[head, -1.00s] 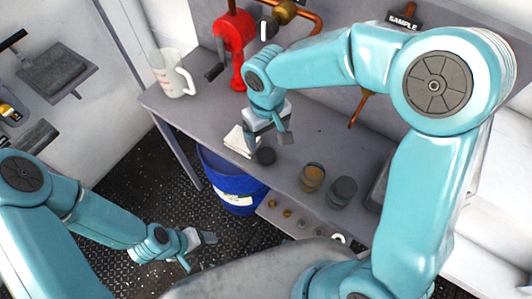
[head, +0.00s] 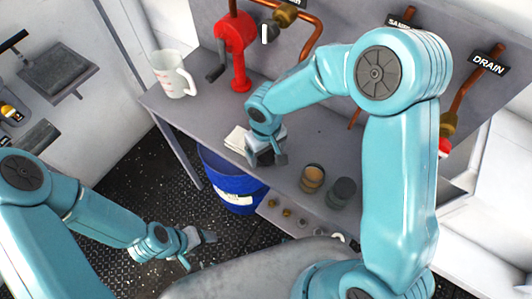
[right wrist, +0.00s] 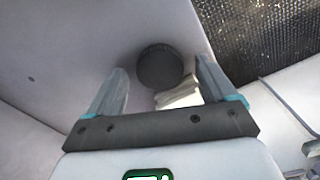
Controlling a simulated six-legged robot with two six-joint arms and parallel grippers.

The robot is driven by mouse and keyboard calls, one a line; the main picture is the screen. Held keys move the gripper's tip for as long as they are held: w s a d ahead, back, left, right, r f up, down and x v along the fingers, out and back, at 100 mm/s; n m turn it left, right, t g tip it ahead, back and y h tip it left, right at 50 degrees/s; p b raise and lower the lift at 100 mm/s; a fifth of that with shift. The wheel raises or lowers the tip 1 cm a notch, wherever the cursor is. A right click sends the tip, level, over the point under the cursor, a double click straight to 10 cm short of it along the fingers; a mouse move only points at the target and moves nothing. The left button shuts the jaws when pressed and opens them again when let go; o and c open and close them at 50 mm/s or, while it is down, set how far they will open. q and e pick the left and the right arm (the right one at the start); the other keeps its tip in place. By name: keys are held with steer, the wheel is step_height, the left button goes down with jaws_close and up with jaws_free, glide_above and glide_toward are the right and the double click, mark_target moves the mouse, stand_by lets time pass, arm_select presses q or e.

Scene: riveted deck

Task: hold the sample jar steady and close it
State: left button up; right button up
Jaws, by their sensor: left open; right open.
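An open jar with brown contents (head: 313,177) stands on the grey bench, apart from both grippers. A dark, round lid (right wrist: 160,67) lies on the bench in the right wrist view, between and beyond the fingertips; in the head view my gripper hides it. My right gripper (head: 265,160) is open just above the lid, to the left of the jar. Whether the fingers touch the lid I cannot tell. My left gripper (head: 201,246) is open and empty over the floor, in front of the bench.
A dark jar (head: 341,191) stands close to the right of the open jar. A white folded item (head: 237,138) lies beside my right gripper. A measuring jug (head: 173,75) and a red hand-cranked device (head: 236,50) stand further back. A blue bin (head: 232,190) is below the bench edge.

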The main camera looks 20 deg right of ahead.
mark_target(266, 156)
steer(key=shift+f, duration=0.15)
steer(key=shift+s, duration=0.1)
steer(key=c, duration=1.1)
steer(key=shift+r, duration=0.45)
step_height(266, 156, up, 19)
steer(key=shift+r, duration=0.15)
